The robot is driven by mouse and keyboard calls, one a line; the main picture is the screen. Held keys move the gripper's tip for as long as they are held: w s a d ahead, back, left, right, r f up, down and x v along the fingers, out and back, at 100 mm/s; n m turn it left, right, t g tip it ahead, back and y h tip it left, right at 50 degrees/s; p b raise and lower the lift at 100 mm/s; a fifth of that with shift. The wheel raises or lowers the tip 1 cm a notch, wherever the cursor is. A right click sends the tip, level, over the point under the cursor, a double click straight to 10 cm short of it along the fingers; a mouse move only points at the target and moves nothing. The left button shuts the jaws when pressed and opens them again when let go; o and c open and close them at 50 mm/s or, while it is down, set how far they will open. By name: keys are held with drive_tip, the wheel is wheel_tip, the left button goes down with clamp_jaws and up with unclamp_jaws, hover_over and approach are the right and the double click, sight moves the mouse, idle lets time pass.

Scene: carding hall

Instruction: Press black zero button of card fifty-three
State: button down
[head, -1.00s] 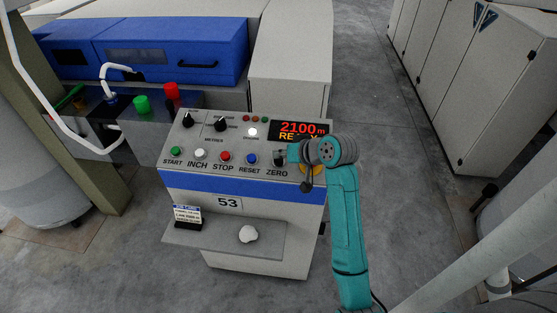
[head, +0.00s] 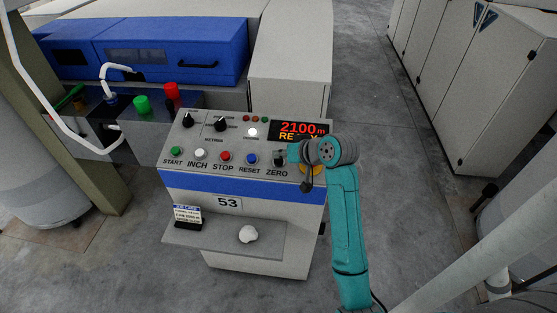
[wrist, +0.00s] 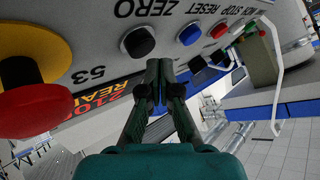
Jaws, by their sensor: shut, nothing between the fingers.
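The control panel of card 53 (head: 228,203) faces me, with a row of buttons labelled START, INCH, STOP, RESET and ZERO. In the wrist view the black zero button (wrist: 138,42) sits in a pale ring below its ZERO label, between the blue reset button (wrist: 189,34) and the large red stop knob on yellow (wrist: 30,105). My gripper (wrist: 159,64) is shut and empty, its tips just beside the black button in that picture. Whether they touch the panel I cannot tell.
A shelf (head: 270,238) below the panel carries a job card (head: 187,215) and a white lump (head: 248,234). Dark selector knobs (head: 220,124) stand above the buttons. Grey cabinets (head: 480,75) stand at the right, with open floor between.

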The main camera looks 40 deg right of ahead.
drive_tip(key=shift+f, duration=0.1)
drive_tip(key=shift+d+f, duration=0.1)
drive_tip(key=shift+f, duration=0.25)
drive_tip(key=shift+w+d+f, duration=0.1)
drive_tip(key=shift+f, duration=0.35)
idle(0.8)
idle(0.4)
drive_tip(key=shift+a+r, duration=0.2)
drive_tip(key=shift+r, duration=0.7)
drive_tip(key=r, duration=0.3)
drive_tip(key=s+a+r, duration=0.1)
drive_tip(key=r, duration=0.1)
drive_tip(key=shift+f, duration=0.15)
idle(0.8)
